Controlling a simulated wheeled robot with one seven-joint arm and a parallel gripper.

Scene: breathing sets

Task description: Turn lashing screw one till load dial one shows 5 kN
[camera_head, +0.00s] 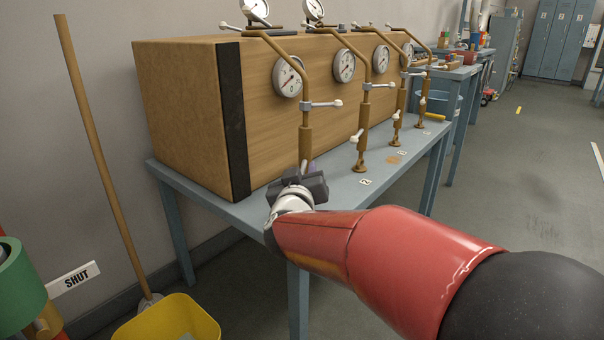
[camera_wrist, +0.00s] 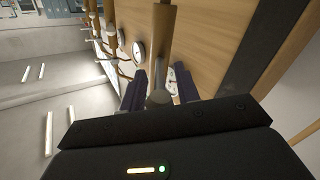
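Lashing screw one (camera_head: 306,140) is the nearest brown upright screw, in front of the wooden crate. A pale handle with a round knob (camera_head: 335,103) sticks out to the right from its upper part. My gripper (camera_head: 305,178) is low at this screw, just above the table. Load dial one (camera_head: 289,77) is on the crate behind the screw.
Several like screws and dials stand in a row to the right, beginning with a second screw (camera_head: 364,125) beside a "2" tag (camera_head: 365,182). The wooden crate (camera_head: 190,110) fills the table's back. The right-hand floor is largely clear.

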